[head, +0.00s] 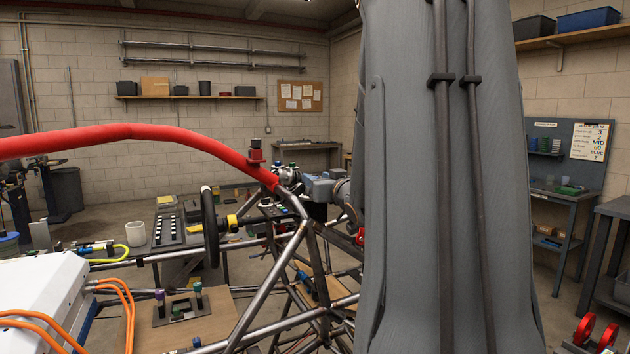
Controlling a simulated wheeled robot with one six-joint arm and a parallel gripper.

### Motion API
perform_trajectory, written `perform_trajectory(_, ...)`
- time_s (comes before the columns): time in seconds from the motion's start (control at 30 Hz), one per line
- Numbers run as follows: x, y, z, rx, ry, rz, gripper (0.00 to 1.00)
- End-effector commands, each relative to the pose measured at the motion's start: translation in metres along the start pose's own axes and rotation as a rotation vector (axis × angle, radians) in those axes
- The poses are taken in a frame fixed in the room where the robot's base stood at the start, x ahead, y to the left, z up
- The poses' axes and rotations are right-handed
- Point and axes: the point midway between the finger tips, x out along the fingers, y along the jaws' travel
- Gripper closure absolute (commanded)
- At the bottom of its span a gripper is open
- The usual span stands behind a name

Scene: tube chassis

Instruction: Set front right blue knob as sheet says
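The sheet (590,142) hangs on a dark board at the right. Its right-hand column seems to read 3, 2, MID, 60, BLUE, 2; the small row labels are not legible. A post with a blue-teal cap (197,288) stands beside a purple-capped post (160,297) low at the left. Small green-teal caps (292,165) show past the red tube's end; I cannot tell which cap is the front right blue knob. A grey-blue arm part (325,187), probably mine, reaches in from behind the tall grey shape. Its gripper fingers cannot be made out.
A tall grey shape (440,220) with two dark strips blocks the centre right. A tube chassis (270,300) with a red padded bar (120,133) and a steering wheel (210,228) fills the left. A grey workbench (560,203) stands below the board. Floor shows between them.

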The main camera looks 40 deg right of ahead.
Motion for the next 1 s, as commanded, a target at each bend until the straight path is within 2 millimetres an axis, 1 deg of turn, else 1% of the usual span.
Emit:
perform_trajectory(0.03, -0.009, 0.001, 0.0, 0.0, 0.002, 0.003, 0.61)
perform_trajectory(0.2, -0.034, 0.001, 0.0, 0.0, 0.003, 0.003, 0.61)
perform_trajectory(0.4, -0.049, 0.001, 0.0, 0.001, 0.002, 0.002, 0.61)
perform_trajectory(1.0, -0.051, 0.001, 0.0, 0.001, 0.001, 0.001, 0.61)
